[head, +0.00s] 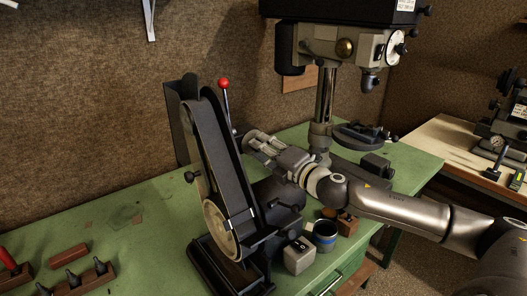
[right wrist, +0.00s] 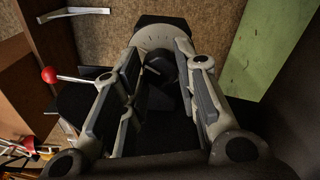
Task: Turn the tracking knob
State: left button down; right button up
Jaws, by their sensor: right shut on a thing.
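The black belt grinder (head: 232,165) stands upright on the green bench, with a red-ball lever (head: 224,84) at its top. My right gripper (head: 252,140) reaches the upper right side of the grinder, behind the belt. In the right wrist view, its fingers (right wrist: 160,66) are closed around a dark knob (right wrist: 166,72), apparently the tracking knob; its outline is hard to make out against the dark grinder. In the head view the gripper and belt hide this knob. The red ball also shows in the right wrist view (right wrist: 48,75). My left gripper is not in view.
A drill press (head: 325,100) stands behind my right arm. A grey box (head: 299,256), a blue-banded cup (head: 325,238) and a small wooden block (head: 347,224) sit below the arm. Another small black knob (head: 190,177) sticks out on the grinder's left. The bench's left middle (head: 130,215) is mostly clear.

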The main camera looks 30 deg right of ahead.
jog(key=shift+m, duration=0.3)
jog(key=o, duration=1.1)
jog(key=shift+c, duration=0.2)
jog(key=shift+s+f, duration=0.1)
jog(key=shift+s, duration=0.05)
jog(key=shift+s+d+f, duration=0.1)
jog(key=shift+s+d, duration=0.05)
jog(key=shift+s, duration=0.55)
jog(key=s+d, duration=0.1)
jog(key=s, duration=0.9)
jog(key=shift+s, duration=0.15)
jog(key=shift+d, duration=0.1)
